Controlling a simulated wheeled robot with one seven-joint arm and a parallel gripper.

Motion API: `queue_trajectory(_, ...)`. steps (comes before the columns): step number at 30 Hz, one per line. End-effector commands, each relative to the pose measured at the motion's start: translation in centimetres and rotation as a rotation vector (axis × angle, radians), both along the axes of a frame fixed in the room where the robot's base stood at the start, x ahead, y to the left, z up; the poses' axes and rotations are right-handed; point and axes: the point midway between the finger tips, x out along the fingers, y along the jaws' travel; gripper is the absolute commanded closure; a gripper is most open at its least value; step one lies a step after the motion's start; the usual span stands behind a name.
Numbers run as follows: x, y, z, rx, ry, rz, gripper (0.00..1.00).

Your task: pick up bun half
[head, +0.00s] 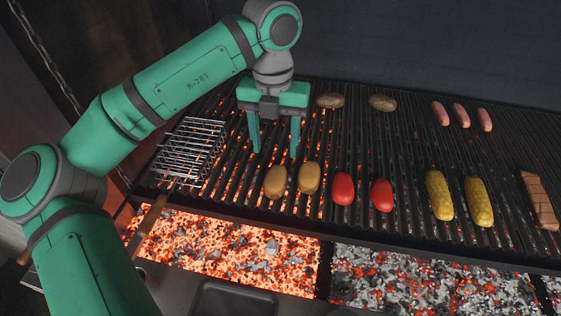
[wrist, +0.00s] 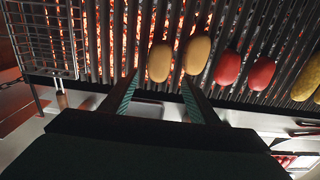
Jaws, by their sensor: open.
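Two tan, rounded bun halves lie side by side on the grill grate: a left bun half (head: 276,181) and a right bun half (head: 309,177). In the wrist view the left bun half (wrist: 159,61) and the right bun half (wrist: 197,54) both show whole. My gripper (head: 275,153) is open and empty above the grate, its fingers pointing down. In the head view it appears behind the bun halves. In the wrist view my gripper's fingertips (wrist: 160,82) spread to either side of the left bun half. Contact cannot be told.
A wire grill basket (head: 192,150) lies left of the bun halves. Red tomatoes (head: 343,188) lie close on the right, then corn cobs (head: 439,194). Brown potato-like pieces (head: 330,101) and sausages (head: 461,115) lie farther back. Glowing coals (head: 220,250) show below the grate's front edge.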

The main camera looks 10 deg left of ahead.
Motion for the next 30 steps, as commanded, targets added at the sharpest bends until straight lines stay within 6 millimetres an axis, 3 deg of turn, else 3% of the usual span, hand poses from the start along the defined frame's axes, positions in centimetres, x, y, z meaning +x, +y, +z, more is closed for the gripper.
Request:
queue_trajectory(7, 1.0, 0.4, -2.3, 0.008, 0.006, 0.000, 0.45)
queue_trajectory(30, -0.1, 0.1, -10.4, 0.006, 0.003, -0.001, 0.45)
